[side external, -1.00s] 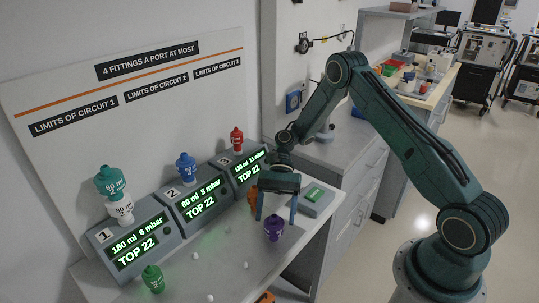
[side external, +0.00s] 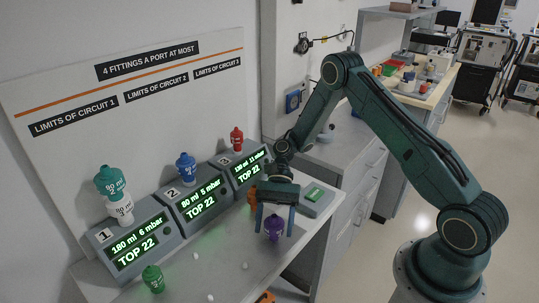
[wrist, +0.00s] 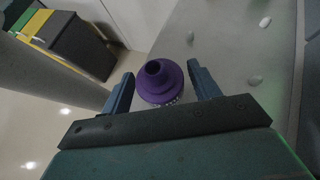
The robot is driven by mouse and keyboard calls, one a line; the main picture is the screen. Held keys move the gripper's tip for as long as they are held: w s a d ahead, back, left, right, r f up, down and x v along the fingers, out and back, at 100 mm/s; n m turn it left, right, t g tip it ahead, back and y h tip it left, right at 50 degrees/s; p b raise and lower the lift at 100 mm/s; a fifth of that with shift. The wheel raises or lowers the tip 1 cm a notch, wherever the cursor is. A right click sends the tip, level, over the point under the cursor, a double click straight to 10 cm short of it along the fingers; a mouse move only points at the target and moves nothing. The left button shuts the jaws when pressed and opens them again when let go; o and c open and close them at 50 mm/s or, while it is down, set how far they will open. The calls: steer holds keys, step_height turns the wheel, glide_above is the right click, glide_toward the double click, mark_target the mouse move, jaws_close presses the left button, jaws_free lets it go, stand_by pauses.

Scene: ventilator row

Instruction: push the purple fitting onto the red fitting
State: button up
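The purple fitting (side external: 274,228) stands upright on the bench near its front edge. My gripper (side external: 275,224) is open around it from above, one finger on each side. In the wrist view the purple fitting (wrist: 160,82) shows between the two open fingers (wrist: 160,88), with a gap at each finger. The red fitting (side external: 237,139) stands upright on top of the third ventilator unit (side external: 242,170), at the right end of the row. No other fitting shows on top of it.
The blue fitting (side external: 186,166) stands on unit 2. The teal fitting (side external: 111,181) is stacked on the white fitting (side external: 121,210) on unit 1. A green fitting (side external: 153,278) stands on the bench at front left. An orange fitting (side external: 251,197) is partly hidden behind my gripper. Small white pieces lie loose.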

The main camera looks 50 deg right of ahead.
mark_target(274, 216)
steer(key=c, duration=1.1)
steer(key=shift+r, duration=0.25)
steer(key=shift+r, duration=1.25)
steer(key=shift+r, duration=0.1)
